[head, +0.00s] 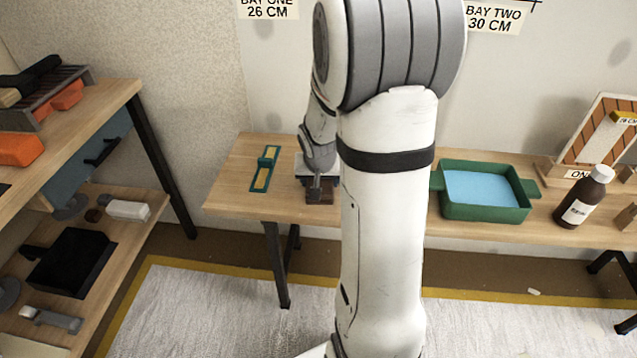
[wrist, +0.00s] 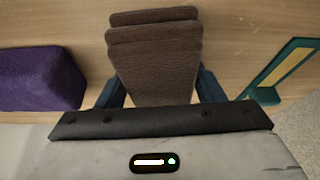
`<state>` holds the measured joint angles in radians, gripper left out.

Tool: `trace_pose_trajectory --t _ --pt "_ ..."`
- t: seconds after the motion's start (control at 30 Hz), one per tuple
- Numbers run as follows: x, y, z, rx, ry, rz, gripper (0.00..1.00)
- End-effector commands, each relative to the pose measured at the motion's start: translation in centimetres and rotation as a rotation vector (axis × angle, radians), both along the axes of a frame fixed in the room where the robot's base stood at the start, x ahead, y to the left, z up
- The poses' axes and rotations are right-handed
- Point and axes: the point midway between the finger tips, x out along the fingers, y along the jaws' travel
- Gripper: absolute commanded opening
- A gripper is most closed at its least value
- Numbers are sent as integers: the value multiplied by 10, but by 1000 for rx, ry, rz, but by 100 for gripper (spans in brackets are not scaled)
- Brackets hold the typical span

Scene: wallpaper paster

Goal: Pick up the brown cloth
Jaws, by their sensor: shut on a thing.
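The brown cloth (wrist: 155,60) is a folded, layered, textured stack in the middle of the wrist view. It shows as a small dark brown patch (head: 320,197) near the left end of the bench in the head view. My gripper (wrist: 160,88) has a dark blue finger on either side of the cloth and is shut on it. In the head view my gripper (head: 315,186) is small and points down at the cloth. The near end of the cloth is hidden behind the gripper body. I cannot tell whether the cloth is clear of the bench top.
A green and yellow tool (head: 264,170) lies left of the cloth on the bench (head: 232,190). A purple block (wrist: 38,78) sits beside the cloth in the wrist view. A green tray of blue liquid (head: 450,210) and a brown bottle (head: 584,198) stand right.

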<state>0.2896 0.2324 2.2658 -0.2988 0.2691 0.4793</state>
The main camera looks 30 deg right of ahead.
Motion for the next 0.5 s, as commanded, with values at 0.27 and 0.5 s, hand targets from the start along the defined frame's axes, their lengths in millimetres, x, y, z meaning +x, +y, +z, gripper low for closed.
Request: trace_pose_trajectory --t 0.27,0.5 --pt "0 0 2 0 0 1 39" --pt "1 0 42 -1 -4 0 39"
